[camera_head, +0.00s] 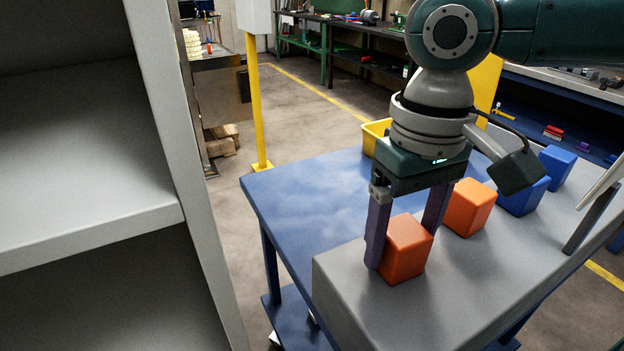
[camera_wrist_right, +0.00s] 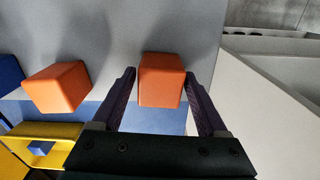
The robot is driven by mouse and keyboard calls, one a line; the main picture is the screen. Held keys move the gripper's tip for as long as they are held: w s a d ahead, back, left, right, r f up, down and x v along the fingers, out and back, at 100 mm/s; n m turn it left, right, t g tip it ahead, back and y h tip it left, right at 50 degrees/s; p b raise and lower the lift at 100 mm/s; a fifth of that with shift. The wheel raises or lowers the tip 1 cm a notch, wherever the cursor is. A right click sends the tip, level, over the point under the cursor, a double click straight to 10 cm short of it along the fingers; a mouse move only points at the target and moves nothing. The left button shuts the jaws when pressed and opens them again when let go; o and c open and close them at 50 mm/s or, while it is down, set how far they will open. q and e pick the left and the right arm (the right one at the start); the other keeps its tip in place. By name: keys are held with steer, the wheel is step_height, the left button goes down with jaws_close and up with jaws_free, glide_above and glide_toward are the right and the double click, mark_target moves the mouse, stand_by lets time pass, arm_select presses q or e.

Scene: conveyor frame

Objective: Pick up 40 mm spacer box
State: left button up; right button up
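Two orange boxes stand on the grey conveyor surface. The nearer orange box (camera_head: 405,250) is between the two purple-grey fingers of my right gripper (camera_head: 403,242). In the right wrist view the fingers of this gripper (camera_wrist_right: 159,84) stand on either side of that orange box (camera_wrist_right: 161,82). The gripper is open, with narrow gaps between fingers and box. The second orange box (camera_head: 469,208) stands just behind it; it also shows in the right wrist view (camera_wrist_right: 57,88). No size marking is visible on the boxes. My left gripper is not in view.
Blue boxes (camera_head: 524,197) stand farther along the grey conveyor surface (camera_head: 345,282). A yellow bin (camera_head: 374,134) sits on the blue table (camera_head: 300,190). A large grey shelf frame (camera_head: 90,215) fills the left side. The near end of the conveyor surface is clear.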

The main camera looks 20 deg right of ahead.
jaws_close()
stand_by(0.4)
